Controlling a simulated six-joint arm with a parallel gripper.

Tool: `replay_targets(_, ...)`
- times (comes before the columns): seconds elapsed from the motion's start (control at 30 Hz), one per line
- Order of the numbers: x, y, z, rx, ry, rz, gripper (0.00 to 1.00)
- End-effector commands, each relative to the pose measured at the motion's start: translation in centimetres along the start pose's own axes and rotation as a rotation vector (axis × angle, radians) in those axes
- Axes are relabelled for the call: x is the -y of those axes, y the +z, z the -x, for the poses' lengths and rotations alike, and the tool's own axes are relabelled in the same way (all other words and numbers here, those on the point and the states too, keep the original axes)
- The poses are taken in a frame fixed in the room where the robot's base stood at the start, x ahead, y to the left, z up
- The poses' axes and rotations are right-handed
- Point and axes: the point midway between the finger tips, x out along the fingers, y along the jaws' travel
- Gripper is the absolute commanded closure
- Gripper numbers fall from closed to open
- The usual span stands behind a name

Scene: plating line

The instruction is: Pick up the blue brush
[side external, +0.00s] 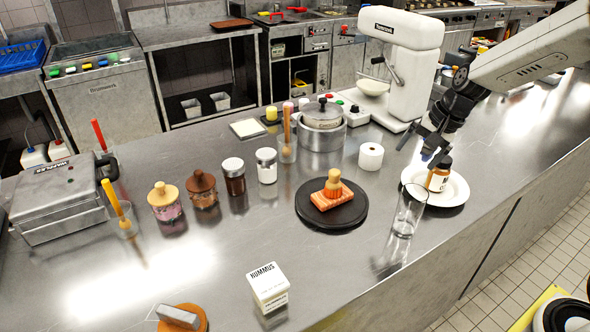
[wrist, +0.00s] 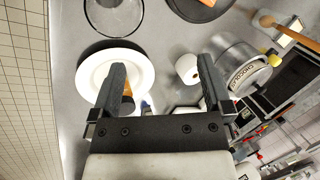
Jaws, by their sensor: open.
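I cannot make out a whole blue brush in either view. A small blue patch (wrist: 148,105) shows between my fingers in the wrist view, just beyond the gripper's body; I cannot tell whether it is the brush. My gripper (side external: 431,150) is open, above and beside the white plate (side external: 455,196) in the side view.
A clear glass (side external: 408,212) stands close to the plate. A white roll (side external: 371,156), a dark round board (side external: 332,222) with food, and a steel pot (side external: 322,136) stand farther left. A white stand mixer (side external: 405,70) is behind.

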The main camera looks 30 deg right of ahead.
Motion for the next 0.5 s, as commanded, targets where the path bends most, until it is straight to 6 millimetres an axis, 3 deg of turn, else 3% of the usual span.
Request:
replay_targets(0.03,0.3,-1.9,-0.2,0.009,-0.028,-0.106,0.0)
replay_targets(0.23,1.2,-9.0,-0.5,0.055,-0.162,-0.503,0.0)
replay_targets(0.5,0.0,-19.2,-0.3,0.145,-0.376,-0.999,0.0)
